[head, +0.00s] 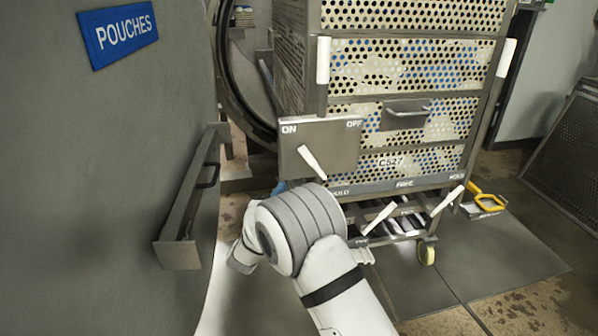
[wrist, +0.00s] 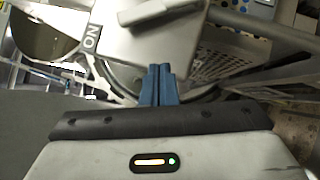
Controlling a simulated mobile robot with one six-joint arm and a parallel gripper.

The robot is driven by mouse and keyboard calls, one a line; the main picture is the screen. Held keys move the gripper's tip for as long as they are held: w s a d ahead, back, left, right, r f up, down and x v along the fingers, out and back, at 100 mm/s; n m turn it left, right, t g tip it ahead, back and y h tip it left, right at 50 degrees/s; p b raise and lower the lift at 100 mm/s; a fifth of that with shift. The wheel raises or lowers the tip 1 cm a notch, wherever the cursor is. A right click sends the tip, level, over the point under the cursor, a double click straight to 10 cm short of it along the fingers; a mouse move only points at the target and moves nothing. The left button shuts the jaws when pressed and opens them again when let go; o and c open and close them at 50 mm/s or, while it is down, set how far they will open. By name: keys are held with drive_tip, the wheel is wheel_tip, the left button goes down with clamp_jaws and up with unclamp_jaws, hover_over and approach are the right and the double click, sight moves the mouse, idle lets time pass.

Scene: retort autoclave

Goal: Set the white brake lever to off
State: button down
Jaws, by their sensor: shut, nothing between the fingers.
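The white brake lever (head: 312,163) sits on a grey plate (head: 340,140) marked ON at its left and OFF at its right. Its upper end leans left, towards ON. In the wrist view the plate (wrist: 150,45) is just beyond my fingers, with ON at its left and a pale lever (wrist: 150,12) cut by the top edge. My gripper (wrist: 158,84) has its blue fingers together and empty. In the head view only a bit of blue finger (head: 279,187) shows below the plate's left corner; my arm hides the rest. I cannot tell whether the fingers touch the plate.
The plate is on a perforated cart (head: 405,65) on wheels. More white levers (head: 378,218) (head: 447,201) stick out low on the cart. A grey cabinet with a POUCHES sign (head: 118,33) and a protruding handle bar (head: 190,200) stands close at the left. A yellow-handled object (head: 487,201) lies at right.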

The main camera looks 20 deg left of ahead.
sight(313, 163)
drive_tip(key=s+a+f+t+h, duration=0.1)
drive_tip(key=s+a+f+h, duration=0.1)
drive_tip(key=s, duration=0.1)
drive_tip(key=w+d+r+b, duration=0.2)
drive_tip(key=w+r, duration=0.1)
drive_tip(key=w, duration=0.2)
drive_tip(key=w+d+r+b, duration=0.2)
drive_tip(key=w+r, duration=0.1)
drive_tip(key=w, duration=0.2)
drive_tip(key=shift+d+n, duration=0.3)
drive_tip(key=shift+n, duration=0.1)
drive_tip(key=shift+w+d, duration=0.1)
drive_tip(key=shift+w, duration=0.05)
